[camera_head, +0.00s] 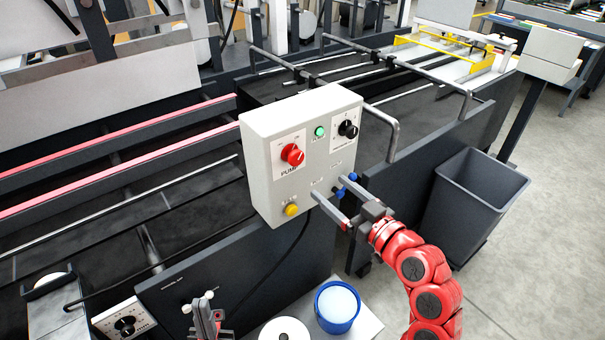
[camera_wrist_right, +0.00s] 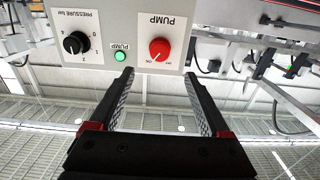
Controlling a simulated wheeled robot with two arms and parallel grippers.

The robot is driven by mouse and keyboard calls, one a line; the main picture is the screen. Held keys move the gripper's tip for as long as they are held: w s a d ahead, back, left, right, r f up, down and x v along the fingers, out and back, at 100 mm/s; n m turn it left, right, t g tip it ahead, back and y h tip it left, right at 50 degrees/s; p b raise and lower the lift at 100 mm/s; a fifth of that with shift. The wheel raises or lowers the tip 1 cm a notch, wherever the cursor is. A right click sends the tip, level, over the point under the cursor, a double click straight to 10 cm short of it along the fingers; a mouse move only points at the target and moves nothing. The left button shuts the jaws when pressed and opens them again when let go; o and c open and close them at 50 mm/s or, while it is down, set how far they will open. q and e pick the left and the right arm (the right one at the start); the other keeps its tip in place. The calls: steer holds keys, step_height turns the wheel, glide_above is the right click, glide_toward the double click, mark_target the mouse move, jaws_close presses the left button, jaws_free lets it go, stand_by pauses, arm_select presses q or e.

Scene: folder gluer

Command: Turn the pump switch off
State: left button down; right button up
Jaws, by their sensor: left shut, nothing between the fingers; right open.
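The pump switch is a red rotary knob (camera_head: 292,154) on a white plate labelled PUMP, on the front of a light grey control box (camera_head: 262,185). In the right wrist view the knob (camera_wrist_right: 159,49) appears upside down, just beyond and between the fingertips. I cannot read its setting for certain. My right gripper (camera_head: 328,188) is open and empty, in front of the box's lower right part, apart from the knob. It also shows in the right wrist view (camera_wrist_right: 157,78). My left gripper (camera_head: 204,314) is shut and empty at the bottom, low and left of the box.
A green lamp (camera_head: 319,131), a black pressure knob (camera_head: 348,129) and a yellow button (camera_head: 291,210) share the panel. A blue tub (camera_head: 337,306) and a white roll (camera_head: 284,331) stand below. A dark bin (camera_head: 478,195) stands right, beside open floor.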

mark_target(298, 160)
steer(key=p+x, duration=0.4)
steer(key=x, duration=0.6)
steer(key=shift+w+a+r+p, duration=0.1)
steer(key=shift+r+p, duration=0.1)
steer(key=shift+p, duration=0.15)
steer(key=shift+w+a+f, duration=0.15)
steer(key=shift+w+a, duration=0.2)
steer(key=shift+w, duration=0.1)
